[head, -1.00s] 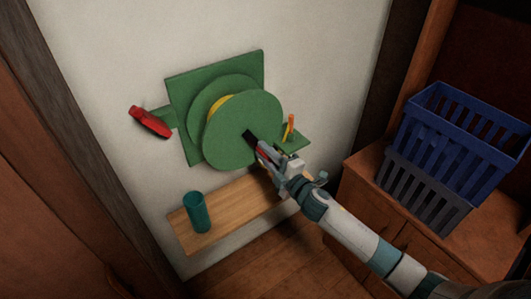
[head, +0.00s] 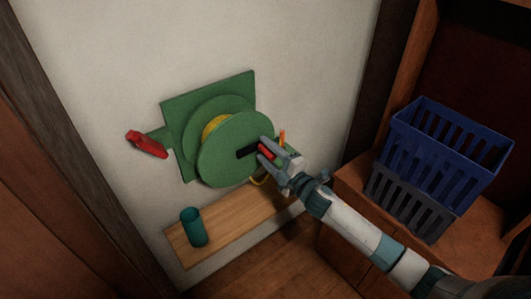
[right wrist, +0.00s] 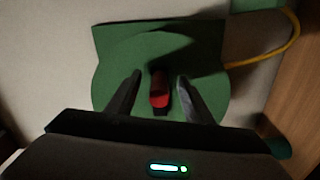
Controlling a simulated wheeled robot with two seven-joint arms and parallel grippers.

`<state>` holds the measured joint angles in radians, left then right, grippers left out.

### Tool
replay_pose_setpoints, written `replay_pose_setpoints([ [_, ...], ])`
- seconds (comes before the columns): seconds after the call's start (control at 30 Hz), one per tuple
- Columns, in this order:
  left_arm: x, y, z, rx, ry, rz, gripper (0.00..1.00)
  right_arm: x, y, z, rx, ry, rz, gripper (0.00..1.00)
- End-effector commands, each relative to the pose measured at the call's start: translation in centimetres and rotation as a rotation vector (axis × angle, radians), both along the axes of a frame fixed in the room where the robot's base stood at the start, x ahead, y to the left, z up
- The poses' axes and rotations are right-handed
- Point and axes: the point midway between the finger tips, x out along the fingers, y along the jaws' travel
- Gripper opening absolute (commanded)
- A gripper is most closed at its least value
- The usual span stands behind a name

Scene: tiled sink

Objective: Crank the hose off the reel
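The green hose reel (head: 222,165) is fixed to the wall, with yellow hose (head: 214,124) wound behind its front disc. A black crank arm (head: 246,152) on the disc points right and slightly up, with a red handle (head: 266,149) at its end. My right gripper (head: 264,150) is at this handle. In the right wrist view, the red handle (right wrist: 159,90) stands between the two fingers (right wrist: 157,92), with a gap showing on each side. The yellow hose (right wrist: 287,48) also curves at the right there. My left gripper is out of view.
A red-ended green bracket (head: 147,145) sticks out left of the reel, and an orange piece (head: 282,138) stands at its right. A wooden shelf (head: 225,228) below holds a teal cup (head: 194,227). Blue and grey crates (head: 440,150) stand on the cabinet at right.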

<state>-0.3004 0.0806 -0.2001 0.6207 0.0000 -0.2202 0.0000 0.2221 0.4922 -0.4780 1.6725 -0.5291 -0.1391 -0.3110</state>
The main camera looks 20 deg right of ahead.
Motion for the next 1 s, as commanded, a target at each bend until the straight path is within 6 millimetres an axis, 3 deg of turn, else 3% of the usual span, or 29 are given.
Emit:
replay_pose_setpoints([
  [0.57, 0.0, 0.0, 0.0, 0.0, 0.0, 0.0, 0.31, -0.2, -0.1, -0.2, -0.001, 0.002, -0.001, 0.47],
  [1.0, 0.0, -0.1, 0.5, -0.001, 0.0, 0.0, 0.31, -2.5, -0.9, -0.1, -0.002, 0.003, 0.0, 0.47],
])
